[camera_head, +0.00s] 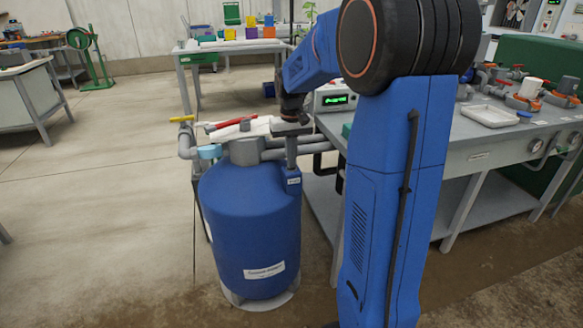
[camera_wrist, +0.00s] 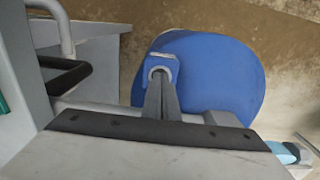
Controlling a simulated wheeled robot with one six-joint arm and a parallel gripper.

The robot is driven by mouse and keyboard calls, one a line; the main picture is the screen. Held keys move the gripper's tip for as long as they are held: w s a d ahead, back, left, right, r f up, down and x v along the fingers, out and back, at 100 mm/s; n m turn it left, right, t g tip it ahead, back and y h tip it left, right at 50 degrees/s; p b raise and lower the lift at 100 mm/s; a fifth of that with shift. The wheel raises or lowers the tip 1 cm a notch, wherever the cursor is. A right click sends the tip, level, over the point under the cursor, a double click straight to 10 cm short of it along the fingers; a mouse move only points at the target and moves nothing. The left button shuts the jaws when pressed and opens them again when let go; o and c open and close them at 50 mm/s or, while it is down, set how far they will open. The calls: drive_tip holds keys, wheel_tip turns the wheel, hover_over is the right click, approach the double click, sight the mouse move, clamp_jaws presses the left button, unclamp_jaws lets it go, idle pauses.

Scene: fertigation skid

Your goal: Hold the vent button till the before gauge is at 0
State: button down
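The blue filter tank (camera_head: 250,225) stands on the floor beside the bench. A blue block (camera_head: 292,182) with a small label is on its right side, below a pipe. In the wrist view this block (camera_wrist: 168,62) carries a pale ring, likely the vent button. My gripper (camera_head: 291,165) points straight down at the block. In the wrist view its grey fingers (camera_wrist: 160,76) are together, with tips at the ring, hiding part of it. Contact or button depth cannot be told. No gauge needle or reading is legible; which gauge is the before gauge cannot be told.
A red handle (camera_head: 237,121), a yellow handle (camera_head: 181,119) and a light-blue round part (camera_head: 209,152) sit around the tank top. The grey bench (camera_head: 480,150) on the right holds a white tray (camera_head: 489,116) and a green-lit display (camera_head: 334,100).

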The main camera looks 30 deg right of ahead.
drive_tip(key=shift+r, duration=0.1)
wheel_tip(320, 180, up, 7)
idle(1.2)
idle(0.4)
drive_tip(key=s+a+r+n+t, duration=0.1)
drive_tip(key=s+a, duration=0.4)
drive_tip(key=s, duration=0.3)
drive_tip(key=s+a+r+n+t, duration=0.1)
drive_tip(key=s+a, duration=0.5)
drive_tip(key=s, duration=0.2)
drive_tip(key=s+a+f+t, duration=0.1)
drive_tip(key=s+a+f, duration=0.1)
drive_tip(key=s, duration=0.5)
drive_tip(key=s+a+f+n+t, duration=0.1)
drive_tip(key=s+a+f, duration=0.1)
drive_tip(key=s+f, duration=0.3)
drive_tip(key=shift+s+a+t, duration=0.4)
drive_tip(key=shift+s, duration=0.7)
